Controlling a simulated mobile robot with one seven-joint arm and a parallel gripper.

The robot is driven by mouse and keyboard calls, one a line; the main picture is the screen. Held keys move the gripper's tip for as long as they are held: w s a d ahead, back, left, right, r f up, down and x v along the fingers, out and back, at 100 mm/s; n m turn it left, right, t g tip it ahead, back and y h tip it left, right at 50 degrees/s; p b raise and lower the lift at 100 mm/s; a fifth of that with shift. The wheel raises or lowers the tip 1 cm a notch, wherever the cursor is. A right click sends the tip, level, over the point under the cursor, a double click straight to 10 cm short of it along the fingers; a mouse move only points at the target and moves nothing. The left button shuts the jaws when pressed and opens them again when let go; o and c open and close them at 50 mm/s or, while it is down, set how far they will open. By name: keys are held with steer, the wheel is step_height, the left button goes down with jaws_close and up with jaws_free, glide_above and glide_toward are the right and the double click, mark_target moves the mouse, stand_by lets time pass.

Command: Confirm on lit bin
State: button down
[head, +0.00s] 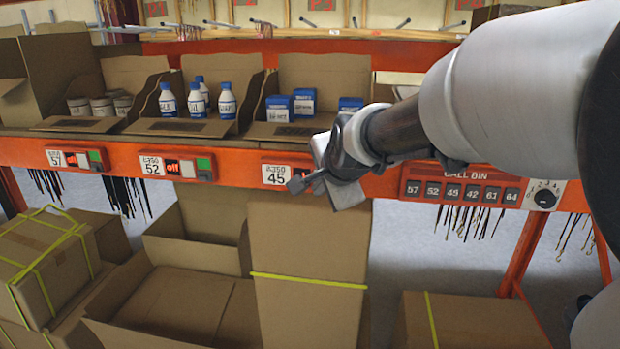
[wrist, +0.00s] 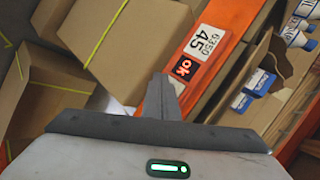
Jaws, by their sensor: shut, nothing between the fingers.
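Bin 45's label (head: 275,174) is on the orange shelf rail, below an open carton of blue-and-white boxes (head: 304,101). In the wrist view the same label (wrist: 205,40) sits beside a small black display (wrist: 183,67) showing "ok" in lit orange-red. My gripper (head: 305,182) is shut and empty, its tip at the rail just past this display. In the wrist view the fingers (wrist: 162,90) cover the place beside the display, so the button there is hidden. I cannot tell whether the tip touches it.
Displays at bin 52 (head: 172,166) and bin 57 (head: 71,159) are beside green buttons. A "call bin" panel (head: 462,190) with a knob is to the right on the rail. Cartons (head: 307,250) stand below the rail. White bottles (head: 198,97) fill the middle bin.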

steer(key=shift+s+a, duration=0.2)
steer(key=shift+s, duration=0.8)
steer(key=shift+s+a, duration=0.15)
steer(key=shift+s, duration=0.8)
